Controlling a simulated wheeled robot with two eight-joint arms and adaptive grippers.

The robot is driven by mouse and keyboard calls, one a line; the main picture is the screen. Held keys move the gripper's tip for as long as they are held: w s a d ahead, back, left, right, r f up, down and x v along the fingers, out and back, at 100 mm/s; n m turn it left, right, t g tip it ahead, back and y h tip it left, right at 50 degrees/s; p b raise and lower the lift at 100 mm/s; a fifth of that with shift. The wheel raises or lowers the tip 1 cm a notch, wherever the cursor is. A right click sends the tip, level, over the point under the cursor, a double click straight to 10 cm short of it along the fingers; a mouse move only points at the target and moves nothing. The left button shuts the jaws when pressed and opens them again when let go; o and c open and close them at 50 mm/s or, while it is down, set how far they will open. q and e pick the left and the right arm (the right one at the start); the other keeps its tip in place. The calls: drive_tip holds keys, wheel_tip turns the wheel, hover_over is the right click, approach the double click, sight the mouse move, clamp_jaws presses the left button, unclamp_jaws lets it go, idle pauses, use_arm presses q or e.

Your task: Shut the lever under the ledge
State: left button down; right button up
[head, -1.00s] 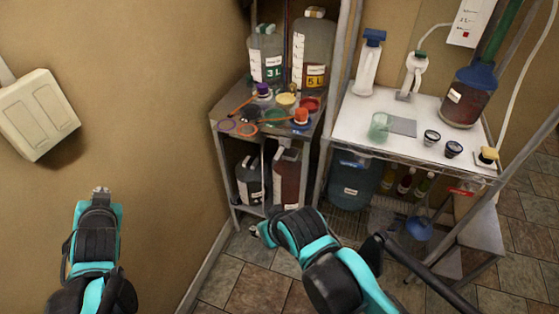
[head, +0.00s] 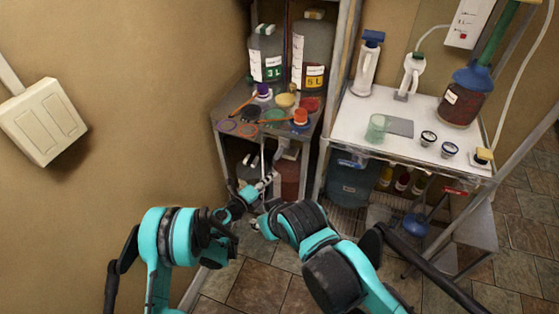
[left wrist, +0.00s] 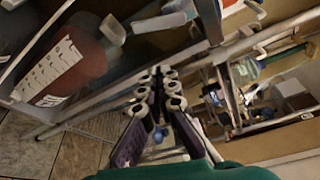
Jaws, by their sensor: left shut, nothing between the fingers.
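The ledge is probably the grey upper shelf (head: 226,116) of the corner rack. Beneath it stand a red jug (head: 290,180) and a grey jug (head: 246,160), both partly hidden. In the left wrist view, the red vessel (left wrist: 70,62) with a scale label lies at left. A pale lever-like piece (left wrist: 160,22) shows at the top; I cannot tell its setting. My left gripper (head: 268,184) is shut and empty in front of the lower jugs. Its fingertips show in the left wrist view (left wrist: 160,80), apart from that piece. My right gripper (head: 257,226) is small and partly hidden, lower down.
Coloured lids and cups crowd the upper shelf. A white table (head: 350,125) at right holds a beaker (head: 377,127), small jars and a red carboy (head: 462,98). A blue vessel (head: 350,183) stands below it. The wall with a switch box (head: 42,122) bounds the left.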

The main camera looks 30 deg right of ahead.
sight(280, 151)
use_arm(q)
drive_tip(key=shift+s+d+f+g, duration=0.2)
drive_tip(key=shift+s+f+g, duration=0.15)
drive_tip(key=shift+f, duration=0.2)
drive_tip(key=b+x, duration=0.3)
drive_tip(key=x, duration=0.7)
drive_tip(key=w, duration=0.1)
drive_tip(key=w+a+r+b, duration=0.1)
drive_tip(key=w+a, duration=0.1)
drive_tip(key=shift+a+r, duration=0.25)
